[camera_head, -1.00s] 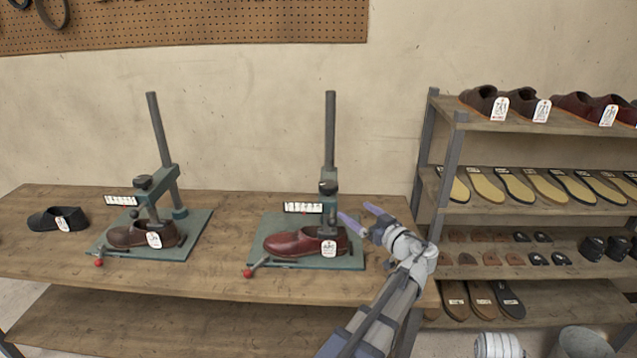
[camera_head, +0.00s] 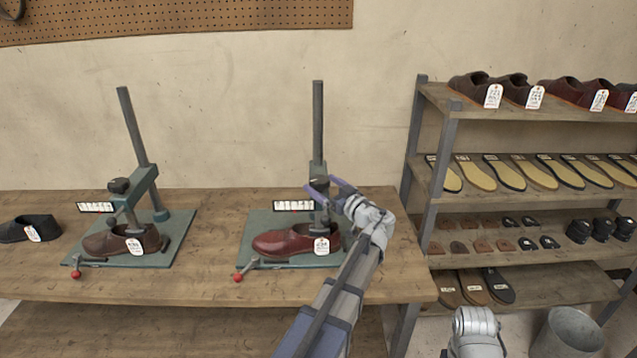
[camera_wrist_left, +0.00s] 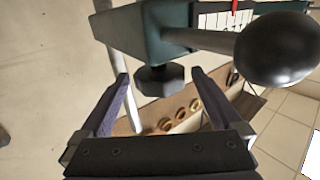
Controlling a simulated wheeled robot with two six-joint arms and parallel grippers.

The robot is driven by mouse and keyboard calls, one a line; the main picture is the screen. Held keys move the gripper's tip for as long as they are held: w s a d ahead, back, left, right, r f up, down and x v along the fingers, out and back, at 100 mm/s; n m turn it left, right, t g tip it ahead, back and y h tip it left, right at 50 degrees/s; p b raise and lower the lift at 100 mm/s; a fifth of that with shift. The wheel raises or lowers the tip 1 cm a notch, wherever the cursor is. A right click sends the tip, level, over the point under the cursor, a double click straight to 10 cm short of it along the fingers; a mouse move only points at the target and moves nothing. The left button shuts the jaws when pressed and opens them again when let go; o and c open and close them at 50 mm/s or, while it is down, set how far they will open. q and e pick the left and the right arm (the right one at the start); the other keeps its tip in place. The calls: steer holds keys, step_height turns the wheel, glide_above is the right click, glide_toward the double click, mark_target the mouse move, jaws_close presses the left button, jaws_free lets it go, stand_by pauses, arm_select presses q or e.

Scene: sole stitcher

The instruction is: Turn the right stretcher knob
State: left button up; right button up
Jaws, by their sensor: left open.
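The right stretcher (camera_head: 317,130) stands on a green base on the bench, with a dark red shoe (camera_head: 283,243) on it. Its dark knob (camera_head: 320,183) is at the post, partly behind my left gripper (camera_head: 325,186). In the left wrist view, the dark faceted knob (camera_wrist_left: 160,81) lies between the two purple fingertips of my left gripper (camera_wrist_left: 160,80). Gaps show on both sides, so the fingers are open and not closed on it. A teal block (camera_wrist_left: 137,30) and a rod with a black ball (camera_wrist_left: 278,48) are close beside it. My right gripper is not visible.
A scale card (camera_head: 293,206) is left of the post. A red-tipped lever (camera_head: 238,277) sits at the base's front. The left stretcher (camera_head: 133,130) holds a brown shoe. Shelves (camera_head: 432,180) of shoes and soles stand right. Bare bench (camera_head: 215,275) lies between the stretchers.

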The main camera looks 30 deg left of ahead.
arm_select(q)
steer(key=shift+x, duration=1.15)
steer(key=shift+c, duration=0.4)
